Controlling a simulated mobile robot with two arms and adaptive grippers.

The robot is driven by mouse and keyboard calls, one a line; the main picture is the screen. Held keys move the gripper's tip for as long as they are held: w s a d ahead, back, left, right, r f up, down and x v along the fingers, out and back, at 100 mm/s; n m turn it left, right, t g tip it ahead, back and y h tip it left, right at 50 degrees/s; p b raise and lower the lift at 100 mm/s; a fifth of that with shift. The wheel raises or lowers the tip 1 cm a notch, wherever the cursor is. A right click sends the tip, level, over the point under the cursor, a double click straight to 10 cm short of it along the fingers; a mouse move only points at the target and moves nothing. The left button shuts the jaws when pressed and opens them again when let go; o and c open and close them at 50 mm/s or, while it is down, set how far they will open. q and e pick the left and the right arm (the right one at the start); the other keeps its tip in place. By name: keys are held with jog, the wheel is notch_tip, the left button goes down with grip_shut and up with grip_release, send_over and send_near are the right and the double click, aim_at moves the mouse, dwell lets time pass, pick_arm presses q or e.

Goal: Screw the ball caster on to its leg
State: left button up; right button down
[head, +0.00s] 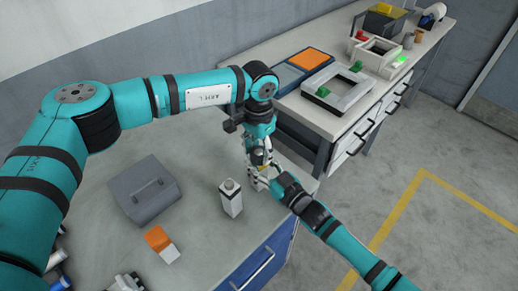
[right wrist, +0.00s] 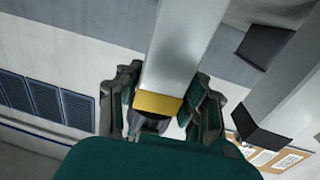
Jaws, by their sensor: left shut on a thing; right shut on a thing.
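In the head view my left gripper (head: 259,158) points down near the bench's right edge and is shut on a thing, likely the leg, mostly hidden. My right gripper (head: 273,181) meets it from the lower right. In the right wrist view a pale grey leg (right wrist: 182,50) with a yellow end band (right wrist: 158,104) comes down between the fingers of my right gripper (right wrist: 163,108). A dark piece (right wrist: 150,122), likely the ball caster, sits directly below the band. The right gripper is shut on it. Whether the thread is engaged cannot be told.
A white bottle-like block (head: 231,200) stands left of the grippers on the grey bench. A grey case (head: 144,190) and an orange-and-white block (head: 161,243) lie farther left. Another grey post with a black end (right wrist: 260,138) is close to my right gripper.

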dwell(0.3)
pick_arm(q)
jog(key=o, duration=1.2)
jog(key=shift+c, duration=0.2)
jog(key=shift+r, duration=2.3)
jog(key=shift+c, duration=0.4)
